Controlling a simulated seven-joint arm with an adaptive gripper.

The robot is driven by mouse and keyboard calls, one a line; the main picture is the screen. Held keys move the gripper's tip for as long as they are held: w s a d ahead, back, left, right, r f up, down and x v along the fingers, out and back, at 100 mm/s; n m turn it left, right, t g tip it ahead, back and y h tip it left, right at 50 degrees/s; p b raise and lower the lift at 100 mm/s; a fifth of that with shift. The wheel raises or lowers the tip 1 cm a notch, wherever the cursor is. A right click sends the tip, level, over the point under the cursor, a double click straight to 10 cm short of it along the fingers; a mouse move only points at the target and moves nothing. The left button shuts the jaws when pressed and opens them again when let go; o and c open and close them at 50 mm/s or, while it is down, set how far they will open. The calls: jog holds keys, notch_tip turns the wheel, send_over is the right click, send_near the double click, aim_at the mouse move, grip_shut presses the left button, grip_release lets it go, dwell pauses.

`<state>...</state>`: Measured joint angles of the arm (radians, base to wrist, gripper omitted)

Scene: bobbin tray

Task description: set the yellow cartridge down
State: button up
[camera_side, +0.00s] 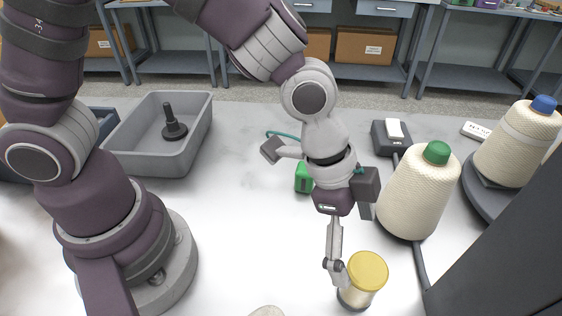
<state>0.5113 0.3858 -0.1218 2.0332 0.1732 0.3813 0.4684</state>
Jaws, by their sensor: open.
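The yellow cartridge (366,272) has a yellow top, a pale body and a dark base. It appears to stand upright on the pale tabletop at the lower middle right. My gripper (339,272) points down at the cartridge's left side, with a fingertip close against it. The gripper is open. One finger shows clearly; the other cannot be made out. Whether the visible finger touches the cartridge cannot be told.
A grey tray (196,142) holding a dark spindle (173,122) stands left. A green item (303,178) sits behind my wrist. A green-capped thread cone (420,195) and a blue-capped cone (515,145) stand right. A dark panel (515,240) blocks the lower right.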

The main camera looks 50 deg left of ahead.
jog(key=s+a+r+n+t+y, duration=0.2)
jog(key=a+r+n, duration=0.3)
jog(key=a, duration=0.5)
jog(key=s+a+r+n+t+y, duration=0.1)
jog(key=s+a+r+n+y, duration=0.1)
jog(key=a+r+n, duration=0.3)
jog(key=s+a+n, duration=0.1)
jog(key=a+n, duration=0.2)
jog(key=a, duration=0.3)
jog(key=shift+r+t, duration=0.4)
